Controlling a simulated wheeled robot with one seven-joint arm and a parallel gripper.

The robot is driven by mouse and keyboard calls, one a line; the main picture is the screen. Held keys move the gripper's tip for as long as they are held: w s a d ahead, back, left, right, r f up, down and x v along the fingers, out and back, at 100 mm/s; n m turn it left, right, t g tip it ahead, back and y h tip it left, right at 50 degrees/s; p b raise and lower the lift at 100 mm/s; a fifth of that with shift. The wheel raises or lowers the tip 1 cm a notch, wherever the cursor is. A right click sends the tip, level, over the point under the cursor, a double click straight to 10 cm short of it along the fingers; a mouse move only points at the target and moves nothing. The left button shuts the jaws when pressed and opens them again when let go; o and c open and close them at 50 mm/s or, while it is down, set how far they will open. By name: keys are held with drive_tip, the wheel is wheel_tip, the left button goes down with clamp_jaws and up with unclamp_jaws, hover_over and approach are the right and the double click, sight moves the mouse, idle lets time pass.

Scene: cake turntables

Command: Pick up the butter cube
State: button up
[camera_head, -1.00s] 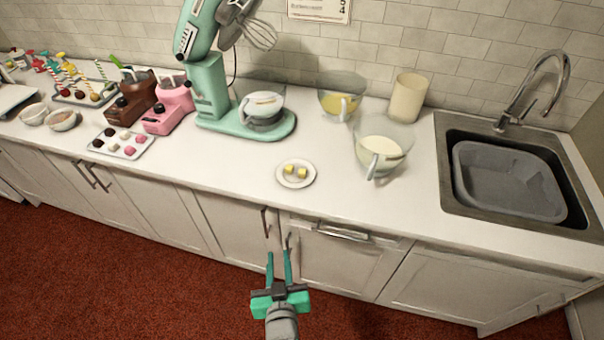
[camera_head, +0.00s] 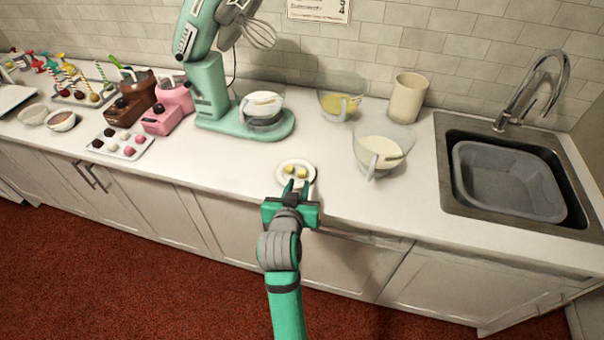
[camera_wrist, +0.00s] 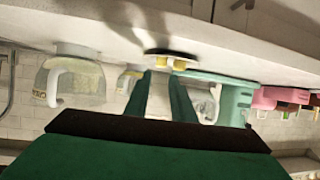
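Two small yellow butter cubes sit on a white plate (camera_head: 309,180) near the counter's front edge. One butter cube (camera_head: 289,169) is on the left of the plate and the other butter cube (camera_head: 302,172) is on the right. Both cubes also show in the wrist view (camera_wrist: 171,62), which is upside down. My gripper (camera_head: 296,186) is open and empty, with its fingertips at the near side of the plate, just short of the cubes. In the wrist view the two green fingers (camera_wrist: 159,82) stand apart with the cubes beyond their tips.
A glass bowl of white contents (camera_head: 383,152) stands right of the plate, with a bowl of yellow contents (camera_head: 340,102) behind it. A mint stand mixer (camera_head: 208,90) is at the back left. A sink (camera_head: 508,185) is at the right.

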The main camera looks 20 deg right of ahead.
sight(301, 174)
drive_tip(key=shift+x, duration=3.8)
drive_tip(key=shift+s+f, duration=0.1)
drive_tip(key=shift+f, duration=0.05)
clamp_jaws()
